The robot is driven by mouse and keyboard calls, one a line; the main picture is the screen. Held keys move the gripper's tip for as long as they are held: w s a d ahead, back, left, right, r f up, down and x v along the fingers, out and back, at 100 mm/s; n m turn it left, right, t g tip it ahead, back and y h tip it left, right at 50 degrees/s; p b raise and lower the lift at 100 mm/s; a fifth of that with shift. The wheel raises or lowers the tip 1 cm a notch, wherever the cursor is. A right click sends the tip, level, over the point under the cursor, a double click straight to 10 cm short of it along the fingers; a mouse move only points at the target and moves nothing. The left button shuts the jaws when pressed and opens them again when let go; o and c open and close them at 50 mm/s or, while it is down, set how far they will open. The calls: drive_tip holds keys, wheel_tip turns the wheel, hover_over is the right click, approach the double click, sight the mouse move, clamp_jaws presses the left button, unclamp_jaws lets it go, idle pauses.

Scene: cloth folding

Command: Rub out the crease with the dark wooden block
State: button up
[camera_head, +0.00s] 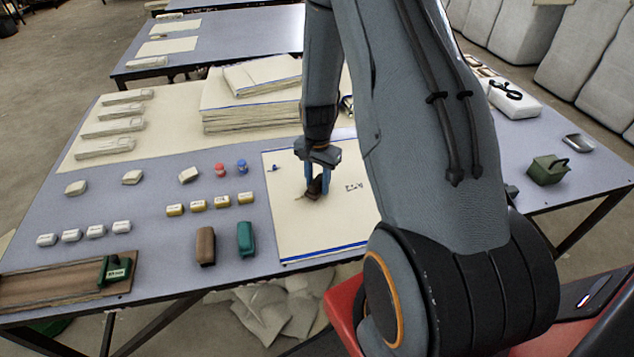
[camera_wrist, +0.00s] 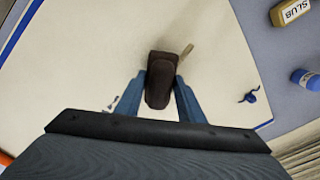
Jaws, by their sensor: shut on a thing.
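The dark wooden block (camera_head: 313,188) is held between the two blue fingers of my gripper (camera_head: 318,183), over the cream cloth (camera_head: 290,225) with blue edge lines. The block (camera_wrist: 160,82) also shows in the wrist view, with a finger of my gripper (camera_wrist: 160,88) on each side. A short tan ridge (camera_wrist: 186,52), which looks like the crease, lies just beyond the block in the wrist view. It also shows as a small tan mark (camera_head: 299,197) left of the block in the head view. I cannot tell whether the block touches the cloth.
A brown block (camera_head: 205,246) and a green block (camera_head: 245,238) stand left of the cloth. A cloth stack (camera_head: 250,118) stands behind. A small dark blue mark (camera_wrist: 249,96) is on the cloth.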

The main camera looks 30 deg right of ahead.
sight(292, 198)
drive_tip(key=shift+f+b, duration=0.45)
drive_tip(key=shift+f, duration=0.4)
drive_tip(key=shift+a, duration=0.1)
drive_tip(key=shift+w+a+r, duration=0.1)
drive_tip(key=shift+w+a, duration=0.2)
drive_tip(key=shift+a, duration=0.65)
drive_tip(key=shift+w+a+r, duration=0.1)
drive_tip(key=shift+w+a, duration=0.15)
drive_tip(key=shift+a, duration=0.7)
drive_tip(key=shift+w+a+f, duration=0.1)
drive_tip(key=shift+w+a, duration=0.15)
drive_tip(key=shift+a, duration=0.75)
drive_tip(key=shift+w+a+f, duration=0.1)
drive_tip(key=shift+w+a, duration=0.15)
drive_tip(key=shift+a, duration=0.75)
drive_tip(key=shift+s+d+f, duration=0.1)
drive_tip(key=shift+s+d, duration=0.1)
drive_tip(key=shift+d, duration=0.5)
drive_tip(key=shift+s+d+r, duration=0.1)
drive_tip(key=shift+s+d, duration=0.15)
drive_tip(key=shift+d, duration=0.45)
drive_tip(key=shift+s+d+f, duration=0.1)
drive_tip(key=shift+s+d, duration=0.1)
drive_tip(key=shift+d, duration=0.5)
